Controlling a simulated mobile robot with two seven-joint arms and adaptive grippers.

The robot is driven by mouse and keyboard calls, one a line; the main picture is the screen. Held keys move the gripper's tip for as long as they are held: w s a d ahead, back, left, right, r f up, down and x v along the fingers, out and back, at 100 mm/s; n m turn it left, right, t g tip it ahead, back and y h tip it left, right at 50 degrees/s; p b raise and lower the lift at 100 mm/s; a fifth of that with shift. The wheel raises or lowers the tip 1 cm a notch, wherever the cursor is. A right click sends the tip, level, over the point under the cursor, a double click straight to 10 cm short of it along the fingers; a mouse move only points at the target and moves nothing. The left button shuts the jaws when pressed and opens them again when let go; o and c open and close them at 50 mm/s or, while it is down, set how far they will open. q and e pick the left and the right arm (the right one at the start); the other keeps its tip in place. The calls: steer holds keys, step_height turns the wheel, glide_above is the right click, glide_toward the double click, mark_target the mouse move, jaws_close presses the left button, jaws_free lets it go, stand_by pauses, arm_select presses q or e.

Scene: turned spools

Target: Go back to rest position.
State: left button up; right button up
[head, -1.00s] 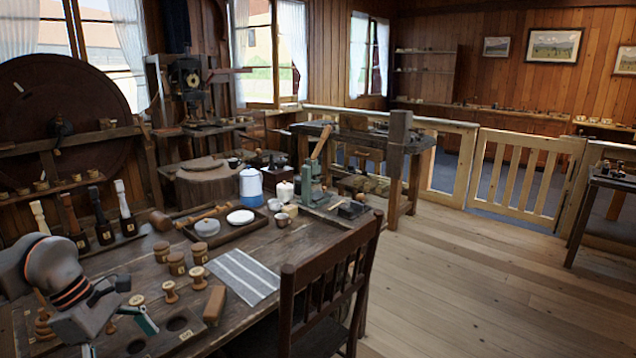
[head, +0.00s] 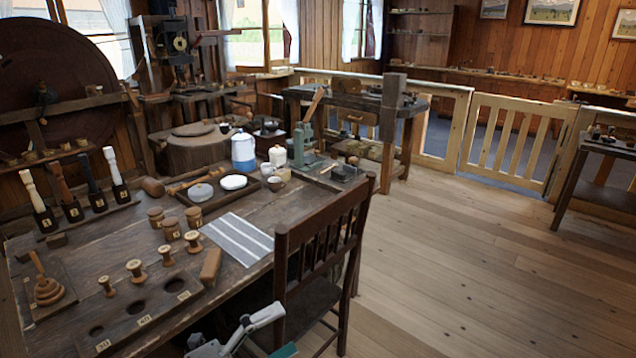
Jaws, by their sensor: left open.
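My left gripper (head: 258,340) shows at the bottom edge of the head view, open and empty, in front of the table and below the chair seat in the picture. Part of it is cut off by the frame. My right gripper is not in view. The left gripper is apart from the spools and the board.
A dark wooden chair (head: 290,246) stands at the table's right side, close to my left gripper. Open floor (head: 440,270) lies to the right.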

arm_select(q)
steer(key=s+a+f+n+t+y, duration=0.1)
steer(key=a+f+n+t+y, duration=0.3)
steer(key=f+n, duration=0.4)
steer(key=s+a+f+n+t+y, duration=0.1)
steer(key=a+f+n+y, duration=0.5)
steer(key=n, duration=0.5)
steer(key=s+a+f+n+g+y, duration=0.2)
steer(key=s+f+n, duration=0.2)
steer(key=s+f, duration=0.2)
steer(key=s+a+f+n+g+y, duration=0.2)
steer(key=s+f+n, duration=0.2)
steer(key=s+f, duration=0.2)
step_height(320, 180, down, 2)
steer(key=shift+s+f+y, duration=0.15)
steer(key=shift+f+y, duration=0.05)
steer(key=shift+y, duration=0.2)
